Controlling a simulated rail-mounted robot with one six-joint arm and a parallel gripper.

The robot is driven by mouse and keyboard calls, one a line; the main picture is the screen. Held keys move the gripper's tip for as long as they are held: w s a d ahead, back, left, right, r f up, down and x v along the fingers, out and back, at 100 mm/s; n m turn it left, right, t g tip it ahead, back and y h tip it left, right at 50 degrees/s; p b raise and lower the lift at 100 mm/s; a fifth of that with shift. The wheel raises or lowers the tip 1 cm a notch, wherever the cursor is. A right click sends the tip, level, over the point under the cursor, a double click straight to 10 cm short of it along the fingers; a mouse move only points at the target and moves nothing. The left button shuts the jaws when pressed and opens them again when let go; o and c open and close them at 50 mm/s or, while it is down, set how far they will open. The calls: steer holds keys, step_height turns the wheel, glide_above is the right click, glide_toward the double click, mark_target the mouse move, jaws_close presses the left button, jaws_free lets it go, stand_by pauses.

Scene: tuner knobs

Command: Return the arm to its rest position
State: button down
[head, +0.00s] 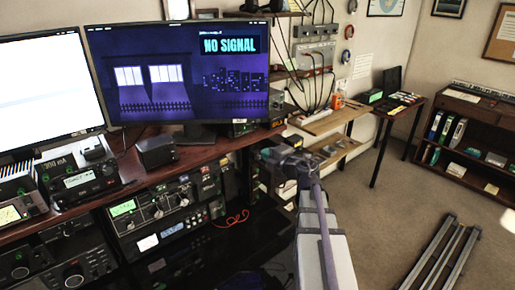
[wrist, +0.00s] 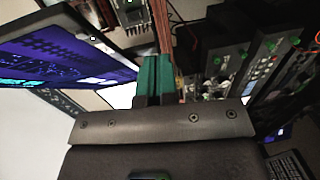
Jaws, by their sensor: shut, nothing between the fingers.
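My gripper (wrist: 154,68) shows in the wrist view as two teal fingers side by side, shut and empty. In the head view my arm (head: 318,235) rises from the bottom centre and its far end is just right of the desk's end. The fingertips cannot be made out there. In the wrist view the radio units (wrist: 245,65) with knobs lie to the right of the fingers, turned on their side. The tuner rack (head: 165,215) stands at left centre in the head view, apart from my arm.
A wooden desk (head: 215,148) holds a monitor (head: 180,75) reading "NO SIGNAL" and a bright white screen (head: 45,95). Shelves and a small table (head: 405,108) stand behind my arm. A bookcase (head: 470,130) is at the far right. Carpet to the right is open, except for metal rails (head: 450,250).

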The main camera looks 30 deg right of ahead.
steer(key=shift+s+d, duration=0.1)
steer(key=shift+s, duration=0.35)
steer(key=shift+d, duration=0.1)
